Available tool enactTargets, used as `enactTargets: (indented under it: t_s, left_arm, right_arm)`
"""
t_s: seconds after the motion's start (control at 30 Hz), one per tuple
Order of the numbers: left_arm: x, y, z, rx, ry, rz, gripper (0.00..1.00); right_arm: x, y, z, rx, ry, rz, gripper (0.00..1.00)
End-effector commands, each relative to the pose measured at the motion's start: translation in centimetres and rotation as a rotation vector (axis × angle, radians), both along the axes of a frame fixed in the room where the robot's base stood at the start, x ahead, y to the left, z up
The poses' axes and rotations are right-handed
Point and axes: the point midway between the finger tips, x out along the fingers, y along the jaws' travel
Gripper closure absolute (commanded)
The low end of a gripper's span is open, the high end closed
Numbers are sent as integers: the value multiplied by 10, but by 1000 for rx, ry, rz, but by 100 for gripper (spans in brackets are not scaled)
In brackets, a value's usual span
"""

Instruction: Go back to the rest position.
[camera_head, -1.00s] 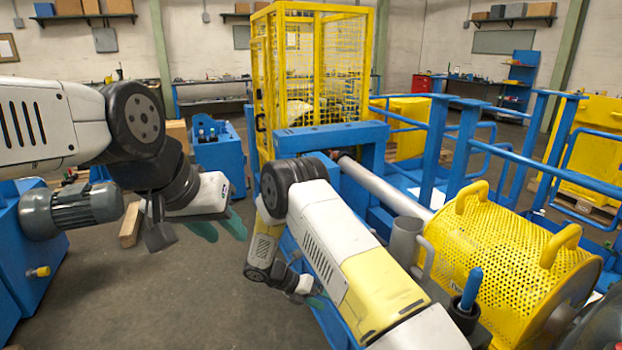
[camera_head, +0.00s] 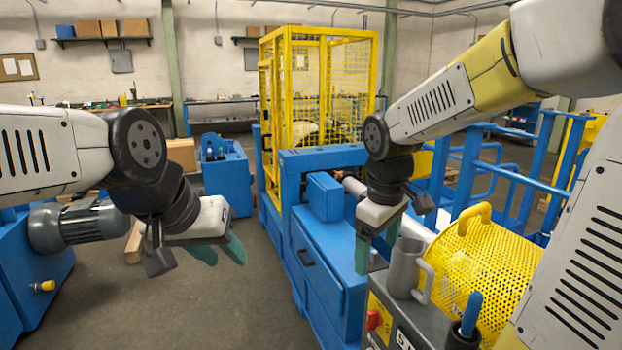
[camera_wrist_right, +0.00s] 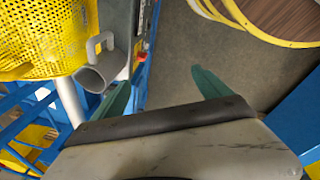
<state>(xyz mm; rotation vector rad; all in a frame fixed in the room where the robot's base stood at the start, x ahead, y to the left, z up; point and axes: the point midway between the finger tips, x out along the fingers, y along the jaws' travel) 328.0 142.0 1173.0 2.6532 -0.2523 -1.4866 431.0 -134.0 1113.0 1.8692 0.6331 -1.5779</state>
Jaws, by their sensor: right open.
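My left gripper (camera_head: 220,254) hangs over the open floor at the left of the head view. Its two teal fingers look apart, with nothing seen between them. My right gripper (camera_head: 377,256) points down beside a grey mug (camera_head: 404,268), its teal fingers apart and empty. In the right wrist view the right gripper (camera_wrist_right: 160,84) is open over grey floor, and the grey mug (camera_wrist_right: 98,70) lies to the left of the left finger, apart from the gap. My right arm is raised, with its elbow at the upper right.
A yellow perforated drum guard (camera_head: 485,265) and a blue-handled tool (camera_head: 471,312) stand right of the mug. A blue bench (camera_head: 325,265) and yellow cage (camera_head: 317,90) lie ahead. A blue machine with a grey motor (camera_head: 80,226) is at left. Floor between is clear.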

Motion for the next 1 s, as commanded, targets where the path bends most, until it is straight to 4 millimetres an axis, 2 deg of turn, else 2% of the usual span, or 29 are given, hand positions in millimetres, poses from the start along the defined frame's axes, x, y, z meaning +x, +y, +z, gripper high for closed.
enactTargets:
  t_s: [0.03,0.2,0.4,0.6,0.8,1.0]
  left_arm:
    - [0,0,0,0,0,0,64]
    - [0,0,0,0,0,0,64]
    - [0,0,0,0,0,0,64]
    - [0,0,0,0,0,0,64]
    - [0,0,0,0,0,0,64]
    - [0,0,0,0,0,0,64]
  right_arm:
    - [-14,-4,13,51,-46,-82,13]
    - [-56,-9,40,227,-160,-349,13]
    - [-91,-10,56,398,-253,-578,13]
    - [-103,-9,60,468,-284,-665,13]
    - [-103,-9,60,471,-285,-670,13]
    - [-103,-9,60,470,-285,-668,52]
